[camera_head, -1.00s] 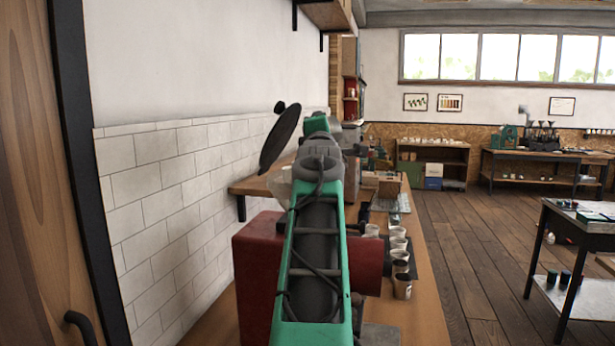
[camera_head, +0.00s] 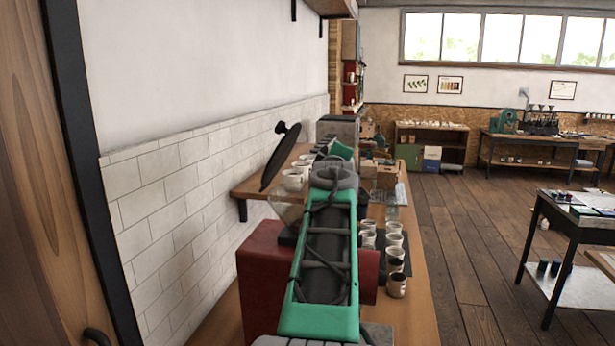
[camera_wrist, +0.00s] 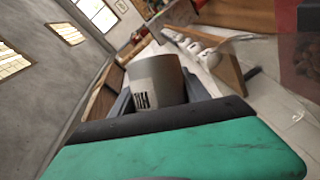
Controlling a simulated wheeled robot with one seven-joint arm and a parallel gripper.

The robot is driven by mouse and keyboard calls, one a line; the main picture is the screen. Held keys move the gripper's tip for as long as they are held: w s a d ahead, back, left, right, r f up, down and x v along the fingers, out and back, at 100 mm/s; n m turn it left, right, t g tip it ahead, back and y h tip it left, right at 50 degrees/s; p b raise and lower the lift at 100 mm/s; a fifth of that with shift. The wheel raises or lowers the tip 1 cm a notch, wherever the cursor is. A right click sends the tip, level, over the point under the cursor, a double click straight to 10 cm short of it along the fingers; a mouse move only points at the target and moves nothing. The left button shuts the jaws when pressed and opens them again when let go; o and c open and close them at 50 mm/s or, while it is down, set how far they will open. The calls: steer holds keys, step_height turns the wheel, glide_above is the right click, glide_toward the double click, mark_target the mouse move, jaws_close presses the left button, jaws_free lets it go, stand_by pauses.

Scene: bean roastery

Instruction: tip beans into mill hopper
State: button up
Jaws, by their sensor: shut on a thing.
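In the wrist view my gripper (camera_wrist: 160,96) is shut on a grey-beige cup (camera_wrist: 156,78) with a black printed mark. Its inside is not visible, so I cannot tell what it holds. In the head view my arm hides the gripper and the cup. The mill is a red body (camera_head: 258,278) on the wooden counter, partly behind my arm. Its clear hopper (camera_head: 288,211) shows just left of my arm. The round black lid (camera_head: 280,158) stands up above the hopper, open. A dark, reddish see-through edge at the right of the wrist view may be the hopper.
Several cups (camera_head: 394,262) stand in rows on the counter (camera_head: 412,318) right of the mill. A wall shelf (camera_head: 254,186) with white cups (camera_head: 292,179) is behind it. The tiled wall is close on the left. A dark table (camera_head: 570,213) stands right, with open floor between.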

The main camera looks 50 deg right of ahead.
steer(key=m+p, duration=0.1)
steer(key=p, duration=0.1)
steer(key=shift+r+y+p, duration=0.15)
steer(key=shift+y+p, duration=0.15)
steer(key=shift+m+y+p, duration=0.3)
steer(key=shift+m+p, duration=0.25)
steer(key=shift+m, duration=0.05)
steer(key=shift+d+m+y+p, duration=0.1)
steer(key=shift+m+y+p, duration=0.25)
steer(key=shift+m, duration=0.25)
steer(key=s+d+f+m+t+y, duration=0.1)
steer(key=s+d+f+m+y, duration=0.1)
steer(key=m, duration=0.4)
steer(key=shift+s+d+f+t+y, duration=0.3)
steer(key=shift+d+f+y, duration=0.55)
steer(key=shift+d+f, duration=0.25)
steer(key=shift+a, duration=0.15)
